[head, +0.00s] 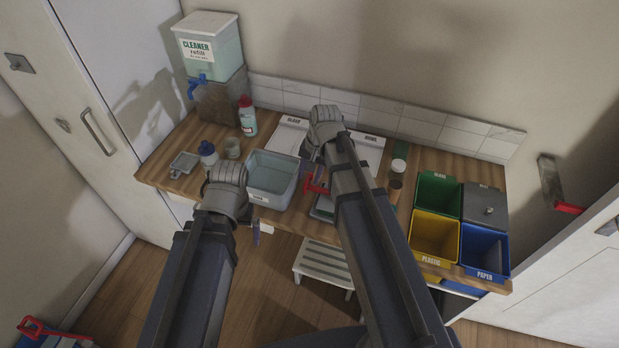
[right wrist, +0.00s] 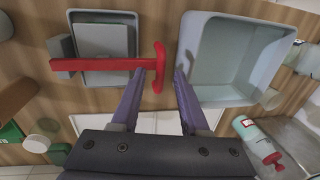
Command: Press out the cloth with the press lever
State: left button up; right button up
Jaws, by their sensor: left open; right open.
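The red press lever (head: 316,186) shows partly behind my right arm in the head view. In the right wrist view its red arm (right wrist: 105,64) lies across a grey press plate (right wrist: 100,40) and ends in a crossbar (right wrist: 159,82). My right gripper (right wrist: 163,72) is open, with the crossbar between or just beyond its fingertips; I cannot tell whether they touch it. In the head view the right gripper (head: 324,118) hides its own fingers. My left gripper (head: 227,174) is open, left of the grey water basin (head: 271,174). I cannot make out the cloth.
The basin also shows beside the press in the right wrist view (right wrist: 205,55). Labelled white areas lie at the back. A cleaner dispenser (head: 211,45), bottle (head: 247,116) and small cups stand left. Sorting bins (head: 436,233) stand right. A step stool (head: 322,262) is below the counter.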

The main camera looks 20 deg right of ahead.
grip_shut()
dwell(0.3)
jog(key=shift+r, duration=0.1)
dwell(1.0)
